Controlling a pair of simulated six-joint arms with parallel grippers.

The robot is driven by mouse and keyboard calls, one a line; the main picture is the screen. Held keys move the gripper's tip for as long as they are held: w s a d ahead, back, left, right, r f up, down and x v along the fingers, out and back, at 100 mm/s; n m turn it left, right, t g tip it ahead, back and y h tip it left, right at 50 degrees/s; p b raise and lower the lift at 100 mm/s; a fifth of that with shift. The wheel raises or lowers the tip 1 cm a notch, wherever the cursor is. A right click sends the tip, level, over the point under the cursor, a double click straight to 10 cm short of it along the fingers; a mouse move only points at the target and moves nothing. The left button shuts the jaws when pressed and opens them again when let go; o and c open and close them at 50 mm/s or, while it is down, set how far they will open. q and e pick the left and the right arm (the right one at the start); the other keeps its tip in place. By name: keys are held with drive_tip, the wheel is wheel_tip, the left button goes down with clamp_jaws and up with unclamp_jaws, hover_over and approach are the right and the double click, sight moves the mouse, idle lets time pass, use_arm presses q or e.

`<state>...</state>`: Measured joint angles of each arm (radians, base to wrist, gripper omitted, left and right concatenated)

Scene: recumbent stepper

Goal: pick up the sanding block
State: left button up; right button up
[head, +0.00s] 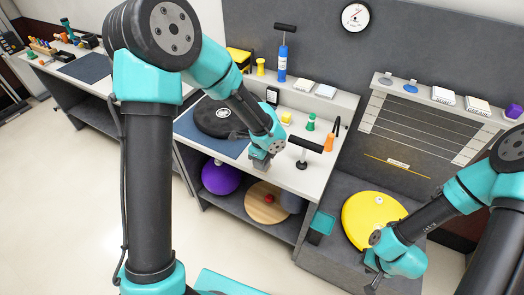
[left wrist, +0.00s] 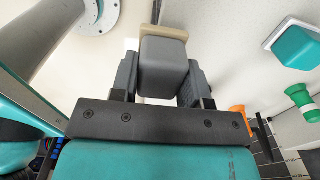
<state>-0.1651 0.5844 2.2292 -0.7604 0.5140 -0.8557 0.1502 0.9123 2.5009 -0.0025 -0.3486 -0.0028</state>
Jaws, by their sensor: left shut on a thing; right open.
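The sanding block (left wrist: 163,68) is a grey block with a tan layer along its far side. In the left wrist view it sits between the two dark fingers of my left gripper (left wrist: 160,85), which is shut on it. In the head view my left gripper (head: 260,155) is at the front edge of the light worktop, with the grey block (head: 259,164) just showing below it. I cannot tell whether the block touches the worktop. My right gripper (head: 373,280) is open and empty at the lower right, near the yellow disc.
A black round disc (head: 213,117) lies left of my left gripper on a blue mat (head: 190,128). A green cone-like piece (head: 310,122), an orange piece (head: 329,142) and a black T-handle (head: 305,145) stand to the right. A purple ball (head: 220,177) is on the shelf below.

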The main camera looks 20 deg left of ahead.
use_arm(q)
drive_tip(key=s+d, duration=0.3)
drive_tip(key=s, duration=0.5)
drive_tip(key=shift+s+d+r, duration=0.15)
drive_tip(key=shift+s+r, duration=0.25)
drive_tip(key=shift+r, duration=0.05)
drive_tip(key=o, duration=0.4)
drive_tip(key=shift+c, duration=1.5)
drive_tip(key=shift+d, duration=0.1)
